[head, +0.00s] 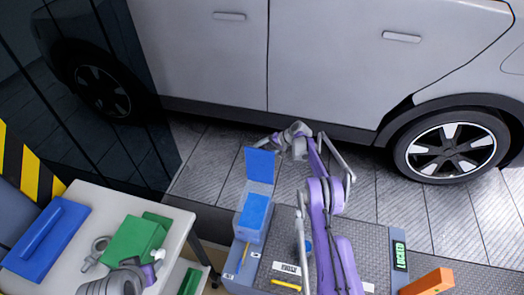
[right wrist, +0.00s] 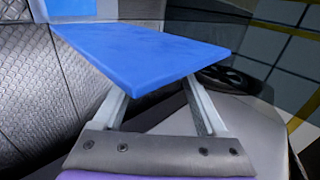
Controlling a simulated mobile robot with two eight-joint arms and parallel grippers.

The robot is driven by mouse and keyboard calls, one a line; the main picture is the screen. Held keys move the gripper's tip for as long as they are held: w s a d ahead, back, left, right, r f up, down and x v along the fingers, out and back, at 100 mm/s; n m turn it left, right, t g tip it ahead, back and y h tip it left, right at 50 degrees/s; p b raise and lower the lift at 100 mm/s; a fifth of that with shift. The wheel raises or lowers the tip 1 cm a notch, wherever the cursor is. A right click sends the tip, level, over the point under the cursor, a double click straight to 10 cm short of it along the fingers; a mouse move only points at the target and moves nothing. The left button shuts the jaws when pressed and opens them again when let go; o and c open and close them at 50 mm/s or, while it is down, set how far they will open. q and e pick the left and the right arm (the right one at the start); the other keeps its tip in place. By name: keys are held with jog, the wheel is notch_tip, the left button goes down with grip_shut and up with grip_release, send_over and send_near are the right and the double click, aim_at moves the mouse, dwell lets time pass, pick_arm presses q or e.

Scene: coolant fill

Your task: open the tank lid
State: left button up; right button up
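The tank is a light blue box (head: 239,227) standing at the left end of the grey ribbed surface, with a darker blue panel (head: 255,212) on top. Its blue lid (head: 260,165) stands raised, roughly upright, at the far side. My right gripper (head: 272,141) is beside the lid's upper edge, to its right. In the right wrist view, a blue plate, apparently the lid (right wrist: 145,50), covers the fingertips. The fingers are apart, with no grip on the plate visible; contact is unclear. My left gripper (head: 140,272) is at the bottom left, its fingers unclear.
A white table (head: 70,275) at left holds a blue block (head: 45,240), a green block (head: 135,238) and a grey ring-shaped part (head: 95,252). A green display (head: 400,255) and an orange block (head: 428,282) are at right. A silver car (head: 330,60) stands behind.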

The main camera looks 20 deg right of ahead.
pick_arm(q)
jog(key=shift+w+a, duration=0.1)
pick_arm(e)
jog(key=shift+w+a, duration=0.1)
jog(key=shift+a, duration=0.15)
pick_arm(q)
jog(key=f+b, duration=0.1)
jog(key=s+f, duration=0.1)
jog(key=shift+s+f+b, duration=0.2)
jog(key=shift+f+b, duration=0.1)
jog(key=shift+b, duration=0.05)
pick_arm(e)
jog(key=v, duration=1)
jog(key=shift+s+d+r, duration=0.2)
jog(key=shift+d+r, duration=0.05)
jog(key=shift+d, duration=0.05)
jog(key=shift+r, duration=0.1)
jog(key=s+a+r+n+h, duration=0.1)
jog(key=s+a+r+h, duration=0.1)
jog(key=s+a+r, duration=0.55)
jog(key=s+a+r+n+h, duration=0.2)
jog(key=s+a+r, duration=0.3)
jog(key=s+r, duration=0.45)
jog(key=s+a+f+n+h, duration=0.1)
jog(key=s, duration=1.2)
jog(key=s+a+n+h, duration=0.2)
jog(key=s, duration=1.2)
jog(key=shift+s+a+f+n+t, duration=0.3)
jog(key=shift+a+f, duration=0.05)
